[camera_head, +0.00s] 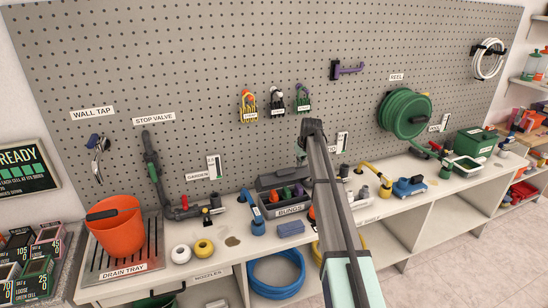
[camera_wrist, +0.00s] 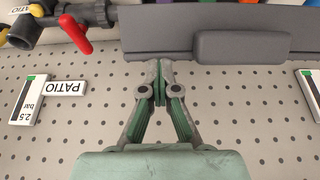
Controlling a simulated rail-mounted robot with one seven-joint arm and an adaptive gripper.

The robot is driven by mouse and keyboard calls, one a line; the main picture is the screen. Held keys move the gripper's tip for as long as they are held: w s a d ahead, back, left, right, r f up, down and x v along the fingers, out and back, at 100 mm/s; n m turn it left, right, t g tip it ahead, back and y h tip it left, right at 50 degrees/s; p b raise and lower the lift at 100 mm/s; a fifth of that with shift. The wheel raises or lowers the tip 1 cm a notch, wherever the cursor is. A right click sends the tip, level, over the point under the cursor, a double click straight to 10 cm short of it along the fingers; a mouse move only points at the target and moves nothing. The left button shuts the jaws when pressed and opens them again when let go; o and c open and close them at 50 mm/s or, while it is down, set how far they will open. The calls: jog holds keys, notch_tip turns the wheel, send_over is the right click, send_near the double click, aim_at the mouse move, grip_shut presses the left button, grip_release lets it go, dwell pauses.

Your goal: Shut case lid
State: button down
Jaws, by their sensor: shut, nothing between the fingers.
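The dark grey case (camera_head: 291,210), labelled BUNGS, stands on the bench near the middle with its lid (camera_head: 270,179) open and raised at the back. Coloured bungs (camera_head: 285,193) show inside it. In the wrist view the lid (camera_wrist: 160,38) fills the upper middle, with a raised grey block (camera_wrist: 243,47) on it. My gripper (camera_wrist: 160,82) is shut and empty, its tips close to the lid's edge in the picture; I cannot tell whether they touch. In the head view my arm covers the case's right side, and the fingers cannot be made out.
The pegboard (camera_head: 190,80) rises behind the bench. A pipe with a red-handled valve (camera_wrist: 75,32) is beside the lid in the wrist view. An orange bucket (camera_head: 115,232), a blue block (camera_head: 290,229) and a blue pump (camera_head: 409,187) stand on the bench.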

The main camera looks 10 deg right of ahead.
jog(key=f, duration=0.3)
jog(key=shift+w+a+f, duration=0.3)
jog(key=shift+a+f, duration=0.1)
jog(key=shift+r, duration=0.1)
jog(key=shift+w+r+g+p, duration=0.2)
jog(key=shift+r+p, duration=0.25)
jog(key=shift+r, duration=0.15)
jog(key=shift+w+r+g+p, duration=0.1)
jog(key=shift+w+r+p, duration=0.15)
jog(key=shift+r+p, duration=0.35)
jog(key=shift+w+r+g+p, duration=0.1)
jog(key=shift+w+r+p, duration=0.2)
jog(key=shift+r, duration=0.35)
jog(key=shift+s, duration=0.1)
jog(key=shift+r, duration=0.1)
